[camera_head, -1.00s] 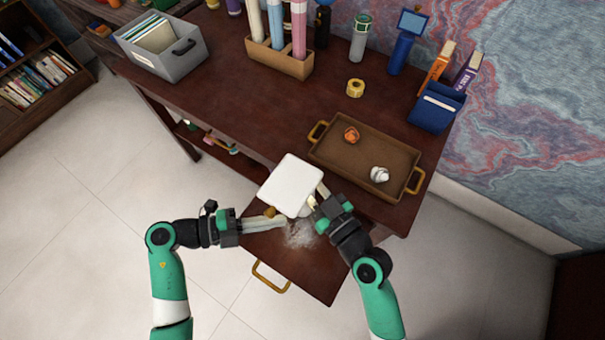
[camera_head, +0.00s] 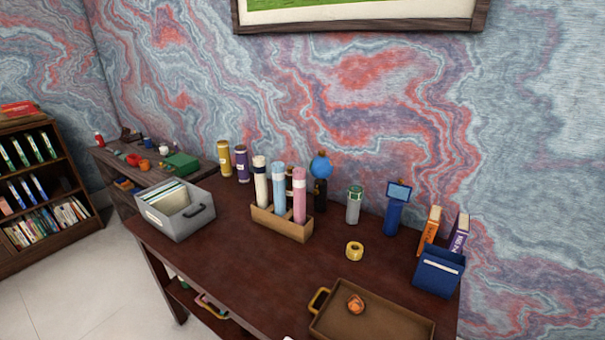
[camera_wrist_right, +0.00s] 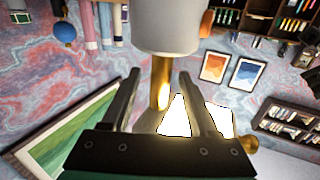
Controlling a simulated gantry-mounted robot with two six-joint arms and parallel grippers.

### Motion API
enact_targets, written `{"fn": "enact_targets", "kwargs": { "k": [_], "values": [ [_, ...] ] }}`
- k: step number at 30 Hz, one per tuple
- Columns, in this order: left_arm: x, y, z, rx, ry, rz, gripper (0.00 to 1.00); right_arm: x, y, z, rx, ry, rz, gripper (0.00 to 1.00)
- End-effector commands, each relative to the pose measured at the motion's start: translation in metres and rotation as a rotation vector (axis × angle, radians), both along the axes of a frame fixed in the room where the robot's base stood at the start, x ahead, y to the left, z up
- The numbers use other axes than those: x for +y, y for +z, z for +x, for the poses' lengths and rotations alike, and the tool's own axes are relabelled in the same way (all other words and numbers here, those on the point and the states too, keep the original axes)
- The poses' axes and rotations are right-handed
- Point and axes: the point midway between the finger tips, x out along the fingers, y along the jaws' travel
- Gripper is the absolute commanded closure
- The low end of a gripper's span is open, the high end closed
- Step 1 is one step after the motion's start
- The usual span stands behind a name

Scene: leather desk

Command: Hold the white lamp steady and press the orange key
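In the right wrist view, whose picture is upside down, the lamp shows a white cylindrical body (camera_wrist_right: 167,28) at the top edge and a gold stem (camera_wrist_right: 160,85) below it. An orange piece (camera_wrist_right: 207,22) sticks out beside the white body; I cannot tell for sure that it is the key. My right gripper (camera_wrist_right: 160,76) is open, its fingers apart on either side of the stem with gaps visible. Bright white patches (camera_wrist_right: 176,118) lie behind the fingers, perhaps the lamp's shade. In the head view only a white sliver shows at the bottom edge. My left gripper is out of view.
The brown tray (camera_head: 320,324) with an orange lump (camera_head: 355,303) lies at the desk's front right. A yellow tape roll (camera_head: 354,250), a tube holder (camera_head: 283,224), a grey file box (camera_head: 175,222) and a blue box (camera_head: 438,272) stand around it. The desk's middle left is clear.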

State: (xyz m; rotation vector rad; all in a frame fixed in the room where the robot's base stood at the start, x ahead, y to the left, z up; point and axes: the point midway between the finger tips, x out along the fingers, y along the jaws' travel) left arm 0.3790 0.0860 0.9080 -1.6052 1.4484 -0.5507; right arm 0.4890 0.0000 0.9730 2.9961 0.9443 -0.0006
Motion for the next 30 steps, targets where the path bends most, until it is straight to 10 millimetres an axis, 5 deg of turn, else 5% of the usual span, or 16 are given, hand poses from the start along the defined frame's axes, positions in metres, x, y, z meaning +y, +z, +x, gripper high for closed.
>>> {"fn": "enact_targets", "kwargs": {
  "k": [8, 21, 30],
  "values": [
    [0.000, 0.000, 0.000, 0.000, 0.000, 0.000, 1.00, -0.005, -0.001, -0.006, 0.001, -0.002, 0.000, 0.40],
    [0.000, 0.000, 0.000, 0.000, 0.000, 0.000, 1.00, -0.059, 0.000, -0.083, 0.002, -0.004, 0.001, 0.40],
    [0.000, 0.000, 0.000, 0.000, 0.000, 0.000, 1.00, -0.069, 0.000, -0.099, 0.000, 0.000, 0.000, 0.40]
  ]
}}
